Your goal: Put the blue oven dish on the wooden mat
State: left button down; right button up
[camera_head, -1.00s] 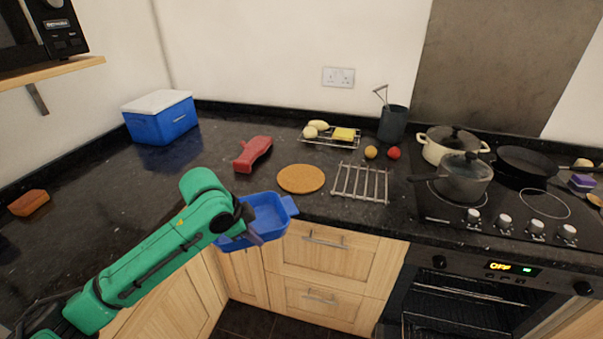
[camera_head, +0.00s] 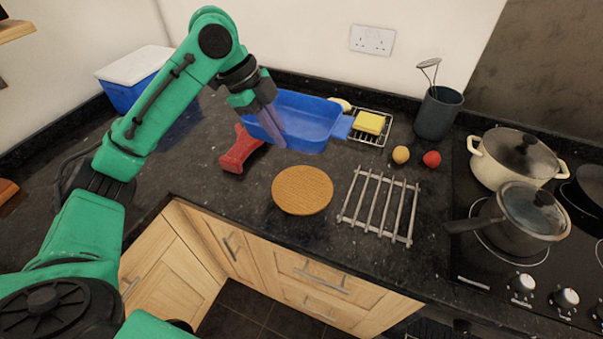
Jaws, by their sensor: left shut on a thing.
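The blue oven dish (camera_head: 306,112) is a rectangular dish with handles at its ends. My left gripper (camera_head: 272,128) is shut on its left side and holds it in the air above the back of the counter. The round brown wooden mat (camera_head: 302,191) lies flat and bare on the counter, lower in the picture than the dish. The dish appears above and behind the mat, apart from it. My right gripper is not in view.
A red object (camera_head: 241,150) lies left of the mat, partly behind the gripper. A metal rack (camera_head: 379,205) lies just right of the mat. A wire tray with a yellow sponge (camera_head: 369,123) is behind. Pots (camera_head: 516,158) stand on the hob at right.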

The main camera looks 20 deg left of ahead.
pick_arm(q)
jog(key=f, duration=0.4)
jog(key=s+f+p, duration=0.1)
jog(key=f, duration=0.9)
jog(key=shift+s+f+p, duration=0.2)
jog(key=shift+f+p, duration=0.05)
jog(key=shift+p, duration=0.15)
jog(key=f, duration=0.2)
jog(key=shift+s+f, duration=0.25)
jog(key=shift+f, duration=0.4)
jog(key=c, duration=1.4)
grip_release()
jog(key=shift+a+f, duration=0.1)
jog(key=shift+c, duration=0.2)
jog(key=o, duration=0.4)
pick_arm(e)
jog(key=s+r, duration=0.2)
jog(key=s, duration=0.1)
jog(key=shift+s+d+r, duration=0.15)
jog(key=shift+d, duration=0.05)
